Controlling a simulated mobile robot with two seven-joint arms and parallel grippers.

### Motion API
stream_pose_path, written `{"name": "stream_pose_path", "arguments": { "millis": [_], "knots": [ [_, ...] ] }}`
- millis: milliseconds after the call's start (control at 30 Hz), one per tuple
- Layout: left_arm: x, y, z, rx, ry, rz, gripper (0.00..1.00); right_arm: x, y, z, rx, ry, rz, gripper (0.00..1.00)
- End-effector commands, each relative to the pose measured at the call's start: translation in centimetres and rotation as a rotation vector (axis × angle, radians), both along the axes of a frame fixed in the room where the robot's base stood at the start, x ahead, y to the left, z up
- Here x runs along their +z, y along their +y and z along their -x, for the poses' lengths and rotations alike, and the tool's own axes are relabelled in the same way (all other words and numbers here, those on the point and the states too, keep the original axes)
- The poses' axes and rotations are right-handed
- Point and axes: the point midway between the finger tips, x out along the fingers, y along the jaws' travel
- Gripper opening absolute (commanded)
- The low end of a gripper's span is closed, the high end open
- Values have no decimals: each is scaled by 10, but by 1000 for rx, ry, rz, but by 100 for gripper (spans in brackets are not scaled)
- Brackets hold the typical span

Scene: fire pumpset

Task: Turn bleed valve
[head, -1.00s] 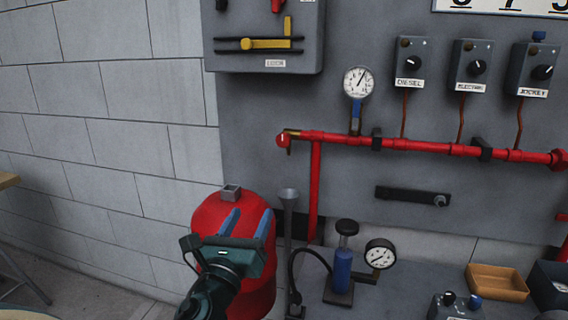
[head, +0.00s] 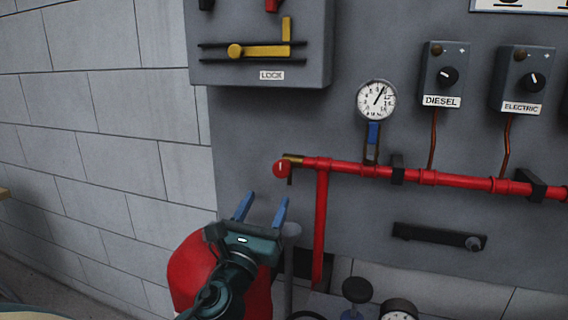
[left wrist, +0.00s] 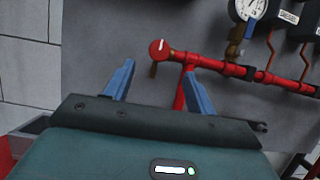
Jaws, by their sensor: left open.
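The bleed valve is a round red knob (head: 281,169) with a white mark, at the left end of the red pipe (head: 440,179). In the left wrist view the knob (left wrist: 160,49) sits ahead of the fingers, between them and a little above. My left gripper (head: 262,206) is open and empty, with its two blue fingers pointing up just below and left of the knob, apart from it. It also shows in the left wrist view (left wrist: 160,83). My right gripper is not in view.
A pressure gauge (head: 377,100) with a blue-handled valve stands on the pipe. Grey DIESEL (head: 446,77) and ELECTRIC (head: 522,80) boxes hang to the right. A grey lock panel (head: 260,62) is above. A red tank (head: 190,270) is behind my left arm.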

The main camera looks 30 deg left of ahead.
Motion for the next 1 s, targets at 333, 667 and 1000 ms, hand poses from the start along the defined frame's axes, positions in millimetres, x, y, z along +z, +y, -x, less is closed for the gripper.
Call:
{"name": "stream_pose_path", "arguments": {
  "millis": [333, 667, 1000],
  "knots": [
    [32, 16, -66, 1, -3, 0, 56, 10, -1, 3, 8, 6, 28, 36],
    [43, 23, -98, 0, -1, -1, 56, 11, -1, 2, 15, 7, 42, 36],
    [43, 24, -99, 0, 0, -1, 52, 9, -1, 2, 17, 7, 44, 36]
  ]
}}
